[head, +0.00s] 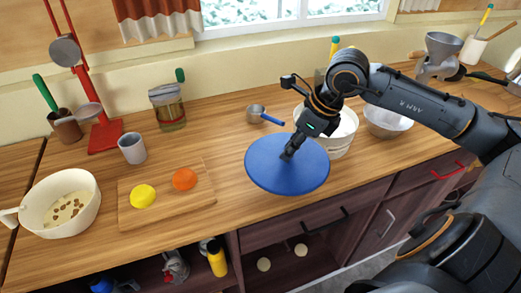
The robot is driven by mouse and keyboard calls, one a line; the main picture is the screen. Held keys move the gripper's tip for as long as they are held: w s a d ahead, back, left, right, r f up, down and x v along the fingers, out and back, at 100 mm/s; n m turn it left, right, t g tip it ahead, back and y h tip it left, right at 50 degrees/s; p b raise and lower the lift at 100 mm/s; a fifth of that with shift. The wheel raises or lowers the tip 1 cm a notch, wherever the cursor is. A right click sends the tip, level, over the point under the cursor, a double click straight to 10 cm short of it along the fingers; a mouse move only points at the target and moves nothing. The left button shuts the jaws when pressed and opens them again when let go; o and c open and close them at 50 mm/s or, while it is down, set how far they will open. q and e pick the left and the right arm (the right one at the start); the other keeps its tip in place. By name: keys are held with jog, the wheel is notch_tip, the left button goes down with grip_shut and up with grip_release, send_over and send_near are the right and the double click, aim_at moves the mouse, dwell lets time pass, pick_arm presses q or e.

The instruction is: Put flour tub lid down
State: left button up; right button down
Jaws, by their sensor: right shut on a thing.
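The flour tub lid is a round blue disc (268,172). My right gripper (288,154) is shut on it near the middle of its upper face. The lid is over the front part of the wooden counter; I cannot tell whether it touches the counter. A white tub (341,139), probably the flour tub, stands just behind and to the right of the lid, partly hidden by my right arm. My left gripper is not in the head view.
A cutting board (190,203) with a yellow fruit (143,196) and an orange fruit (184,179) lies left of the lid. A blue-handled measuring cup (257,114) is behind it. A white bowl (385,121) stands right of the tub. Bare counter (215,139) shows left of the lid.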

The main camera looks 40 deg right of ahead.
aim_at(270, 149)
jog(key=w, duration=0.1)
jog(key=w+f+p, duration=0.1)
jog(key=w, duration=0.1)
jog(key=w+a+p, duration=0.1)
jog(key=shift+w+a+f, duration=0.1)
jog(key=shift+w+f, duration=0.25)
jog(key=shift+w, duration=0.05)
jog(key=w+f, duration=0.1)
jog(key=f, duration=0.1)
jog(key=w+f+p, duration=0.1)
jog(key=w+f, duration=0.1)
jog(key=w+a+f+p, duration=0.1)
jog(key=f, duration=0.1)
jog(key=shift+w+f, duration=0.1)
jog(key=shift+w, duration=0.1)
notch_tip(270, 149, down, 3)
jog(key=shift+f+p, duration=0.1)
jog(key=shift+p, duration=0.3)
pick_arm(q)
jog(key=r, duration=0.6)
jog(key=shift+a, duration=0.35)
pick_arm(e)
jog(key=shift+d, duration=0.1)
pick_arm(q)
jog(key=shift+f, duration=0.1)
